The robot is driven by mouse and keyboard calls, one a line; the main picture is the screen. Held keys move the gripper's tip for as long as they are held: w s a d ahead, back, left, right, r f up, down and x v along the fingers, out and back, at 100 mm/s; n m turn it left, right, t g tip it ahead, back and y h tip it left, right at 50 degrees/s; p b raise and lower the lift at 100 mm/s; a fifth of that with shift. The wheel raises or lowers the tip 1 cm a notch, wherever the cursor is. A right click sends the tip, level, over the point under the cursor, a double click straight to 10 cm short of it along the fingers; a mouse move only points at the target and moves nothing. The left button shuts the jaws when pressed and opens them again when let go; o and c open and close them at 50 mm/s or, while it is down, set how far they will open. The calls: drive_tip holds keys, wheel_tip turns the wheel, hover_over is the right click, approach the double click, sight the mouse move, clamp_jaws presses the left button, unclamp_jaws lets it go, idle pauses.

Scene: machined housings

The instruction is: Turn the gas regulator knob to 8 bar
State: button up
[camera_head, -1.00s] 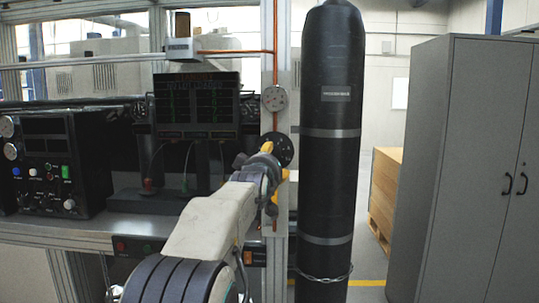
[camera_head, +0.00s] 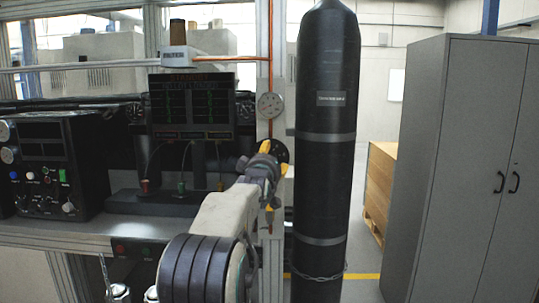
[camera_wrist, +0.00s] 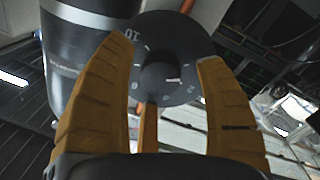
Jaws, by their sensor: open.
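The regulator knob shows in the wrist view as a dark round dial (camera_wrist: 182,52) with white ticks and numbers and a dark raised centre (camera_wrist: 158,82). A "10" is legible at upper left and a "2" at lower right; a short white mark lies on the right of the centre. In the head view the dial (camera_head: 281,146) is partly hidden behind my gripper (camera_head: 270,158). My gripper (camera_wrist: 160,80) is open, its yellow fingers either side of the knob's centre, with a third finger below. I cannot tell whether they touch it.
A pressure gauge (camera_head: 270,104) sits on the post above the knob, its reading too small to tell. A tall black cylinder (camera_head: 324,185) stands close to the right. A bench with an instrument box (camera_head: 45,165) and a display (camera_head: 193,104) is at left; a grey cabinet (camera_head: 465,180) stands right.

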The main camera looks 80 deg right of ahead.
drive_tip(key=shift+d, duration=0.6)
drive_tip(key=shift+a, duration=0.1)
drive_tip(key=c, duration=1.2)
